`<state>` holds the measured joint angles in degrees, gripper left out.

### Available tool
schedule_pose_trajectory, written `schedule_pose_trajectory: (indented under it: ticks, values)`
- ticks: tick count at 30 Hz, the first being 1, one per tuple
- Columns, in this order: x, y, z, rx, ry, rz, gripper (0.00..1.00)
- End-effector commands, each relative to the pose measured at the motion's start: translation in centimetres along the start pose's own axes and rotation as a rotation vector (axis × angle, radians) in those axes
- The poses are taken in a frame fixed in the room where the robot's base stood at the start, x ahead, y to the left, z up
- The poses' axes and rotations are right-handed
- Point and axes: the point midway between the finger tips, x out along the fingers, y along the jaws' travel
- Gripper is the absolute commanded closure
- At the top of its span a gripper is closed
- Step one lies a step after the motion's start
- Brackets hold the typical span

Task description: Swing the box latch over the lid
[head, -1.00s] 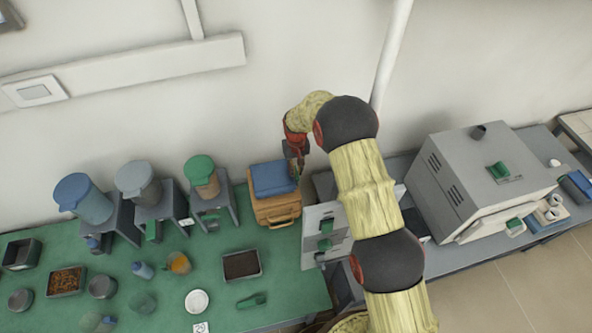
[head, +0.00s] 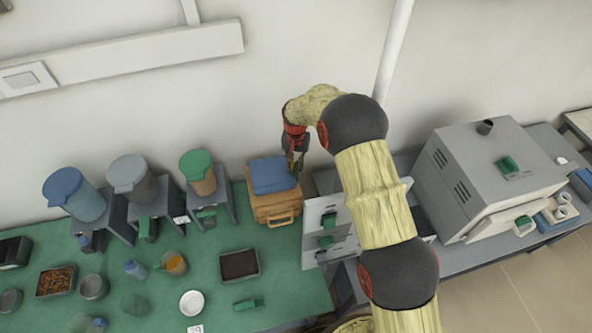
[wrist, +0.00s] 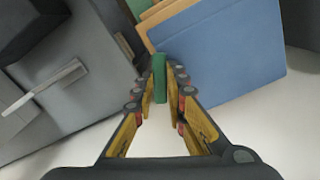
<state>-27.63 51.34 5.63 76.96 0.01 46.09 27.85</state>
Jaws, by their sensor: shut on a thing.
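The box is orange-tan with a handle on its front (head: 276,212) and stands at the back edge of the green bench. Its blue lid (head: 271,174) lies on top; it also shows in the wrist view (wrist: 225,55). The green latch (wrist: 160,80) is at the lid's edge in the wrist view, between my fingertips. My gripper (head: 296,170) points down at the right side of the box, shut on the latch; it also shows in the wrist view (wrist: 160,98). The fingers hide part of the latch, and whether it lies over the lid I cannot tell.
A grey cabinet with green handles (head: 328,232) stands close to the right of the box. A grey furnace (head: 487,180) is further right. Lidded containers on stands (head: 205,175) are to the left. The wall is close behind.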

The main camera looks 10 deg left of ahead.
Motion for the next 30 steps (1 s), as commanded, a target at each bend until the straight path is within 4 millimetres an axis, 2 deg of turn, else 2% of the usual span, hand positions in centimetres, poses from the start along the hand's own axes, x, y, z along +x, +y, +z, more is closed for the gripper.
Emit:
schedule_pose_trajectory:
  ticks: [30]
  values:
    - [0.01, -0.37, -0.25, 0.926, 0.002, -0.003, 1.0]
